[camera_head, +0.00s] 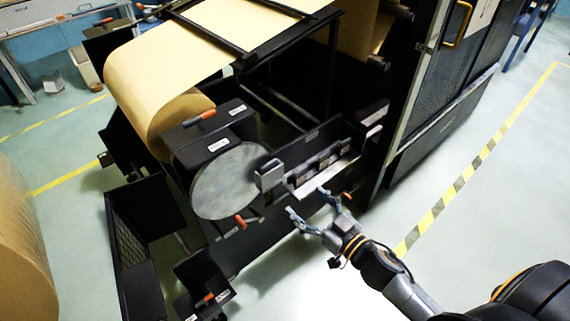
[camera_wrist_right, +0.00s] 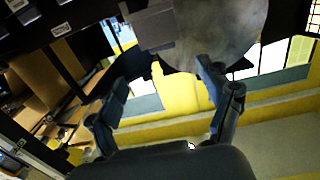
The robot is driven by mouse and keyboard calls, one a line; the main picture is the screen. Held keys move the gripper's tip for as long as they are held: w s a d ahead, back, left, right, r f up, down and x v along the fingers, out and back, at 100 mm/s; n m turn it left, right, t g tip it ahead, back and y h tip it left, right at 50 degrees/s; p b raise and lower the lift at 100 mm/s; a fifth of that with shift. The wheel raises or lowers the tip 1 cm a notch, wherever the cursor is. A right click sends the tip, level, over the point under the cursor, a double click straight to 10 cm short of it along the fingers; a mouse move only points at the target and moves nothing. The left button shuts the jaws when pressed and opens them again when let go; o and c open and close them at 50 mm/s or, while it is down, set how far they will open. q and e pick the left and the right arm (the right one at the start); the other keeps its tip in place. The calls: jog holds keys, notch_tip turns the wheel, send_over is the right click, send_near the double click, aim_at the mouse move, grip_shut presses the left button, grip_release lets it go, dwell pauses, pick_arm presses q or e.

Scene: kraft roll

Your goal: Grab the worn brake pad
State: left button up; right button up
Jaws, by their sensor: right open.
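A small grey block (camera_head: 270,175), which looks like the worn brake pad, sits against the right edge of a round grey disc (camera_head: 226,181) on the roll stand. In the right wrist view the grey block (camera_wrist_right: 152,27) is at the top, beside the disc (camera_wrist_right: 222,28). My right gripper (camera_head: 308,204) is open and empty, below and to the right of the block and apart from it. Its two spread fingers also show in the right wrist view (camera_wrist_right: 162,78), with the block beyond them. My left gripper is not in view.
A dark rack with a pale ledge (camera_head: 326,172) and several labelled slots stands just right of the block. A large kraft paper roll (camera_head: 150,95) lies behind the disc. A dark cabinet (camera_head: 435,110) stands at the right. Pale floor is open at the lower right.

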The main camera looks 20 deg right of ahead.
notch_tip(320, 180, up, 2)
jog(key=w, duration=0.1)
send_near(270, 165)
jog(key=w+a, duration=0.2)
jog(key=shift+w+d+p+x, duration=0.1)
jog(key=shift+d+p+x, duration=0.1)
jog(key=shift+x, duration=0.9)
jog(key=shift+w+d+p+x, duration=0.1)
jog(key=shift+d+x, duration=0.1)
jog(key=shift+x, duration=0.9)
jog(key=shift+d+p+x, duration=0.1)
jog(key=shift+d+x, duration=0.1)
jog(key=shift+x, duration=0.9)
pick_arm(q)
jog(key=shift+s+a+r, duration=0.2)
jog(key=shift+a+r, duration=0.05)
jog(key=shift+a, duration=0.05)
pick_arm(e)
jog(key=c, duration=1.3)
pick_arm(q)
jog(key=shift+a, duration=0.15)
